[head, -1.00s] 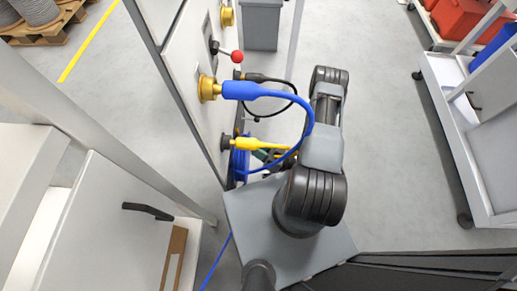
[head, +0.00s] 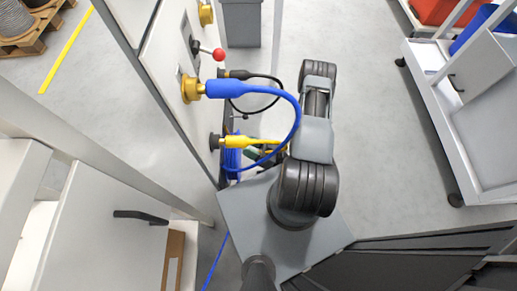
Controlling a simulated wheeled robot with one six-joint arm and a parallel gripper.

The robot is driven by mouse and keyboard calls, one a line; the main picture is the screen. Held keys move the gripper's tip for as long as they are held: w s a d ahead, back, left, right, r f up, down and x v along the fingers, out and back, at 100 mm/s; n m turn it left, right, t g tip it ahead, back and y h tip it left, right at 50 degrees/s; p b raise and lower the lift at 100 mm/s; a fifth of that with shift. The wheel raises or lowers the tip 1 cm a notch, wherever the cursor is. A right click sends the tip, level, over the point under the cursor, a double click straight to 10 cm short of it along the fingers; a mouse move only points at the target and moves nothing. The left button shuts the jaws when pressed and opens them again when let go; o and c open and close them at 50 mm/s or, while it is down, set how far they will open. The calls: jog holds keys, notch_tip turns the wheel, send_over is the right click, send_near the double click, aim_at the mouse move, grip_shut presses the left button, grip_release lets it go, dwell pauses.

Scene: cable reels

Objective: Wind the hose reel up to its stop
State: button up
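The blue hose reel (head: 232,158) is mounted low at the panel's right side, seen almost edge-on and partly covered by the yellow plug and cables. Its crank or handle cannot be made out. A blue hose (head: 216,262) runs along the floor below it. My gripper is at or behind the reel side of my arm, hidden by the arm links and cables; only dark and greenish bits show there. I cannot tell whether it is open or shut, or whether it touches the reel.
The upright panel (head: 170,62) carries a red-knobbed lever (head: 219,54), a blue plug (head: 228,89) in a brass socket, a yellow plug (head: 238,141) and a black plug (head: 238,74). A grey bin (head: 241,24) stands behind. A white cart (head: 437,105) is at right. Floor between is clear.

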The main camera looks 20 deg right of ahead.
jog(key=v, duration=0.7)
dwell(0.4)
